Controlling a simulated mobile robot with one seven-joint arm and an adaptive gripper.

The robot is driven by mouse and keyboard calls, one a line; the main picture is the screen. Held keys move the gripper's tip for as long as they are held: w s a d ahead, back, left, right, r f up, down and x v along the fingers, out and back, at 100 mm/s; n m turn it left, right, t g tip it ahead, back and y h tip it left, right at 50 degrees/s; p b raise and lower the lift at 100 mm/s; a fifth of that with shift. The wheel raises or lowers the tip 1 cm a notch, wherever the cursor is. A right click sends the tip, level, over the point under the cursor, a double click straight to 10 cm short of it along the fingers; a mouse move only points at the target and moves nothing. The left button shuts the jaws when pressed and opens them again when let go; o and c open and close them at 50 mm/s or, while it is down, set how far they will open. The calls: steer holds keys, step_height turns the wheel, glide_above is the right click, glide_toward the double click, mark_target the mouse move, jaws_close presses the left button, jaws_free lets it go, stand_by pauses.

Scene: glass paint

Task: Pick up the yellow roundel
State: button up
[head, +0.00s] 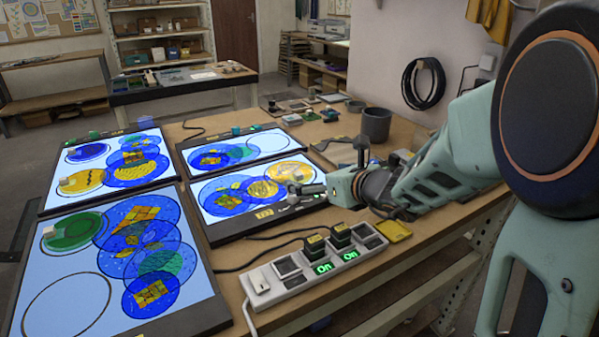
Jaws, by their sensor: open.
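A plain yellow roundel (291,170) lies at the upper right of the lit lower right panel (243,221). My gripper (297,188) is open, low over the right side of that panel, just in front of this roundel. I cannot tell whether it touches anything. A patterned yellow disc (262,190) lies left of my gripper, overlapping blue discs (222,196).
A power strip (309,272) with cables stands at the table's front, near my arm. A yellow tray (394,231) lies right of it. A dark pot (376,124) and small items stand behind my arm. A green roundel (72,231) lies on the front left panel (210,312).

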mark_target(298, 172)
steer(key=x, duration=0.5)
steer(key=shift+w+a+f+b, duration=0.2)
steer(key=shift+w+a+b, duration=0.05)
steer(key=shift+a+b, duration=0.1)
steer(key=shift+d+x, duration=0.1)
steer(key=shift+x, duration=1.15)
steer(key=shift+d+x, duration=0.15)
steer(key=shift+x, duration=1.1)
steer(key=shift+w, duration=0.1)
steer(key=shift+c, duration=0.4)
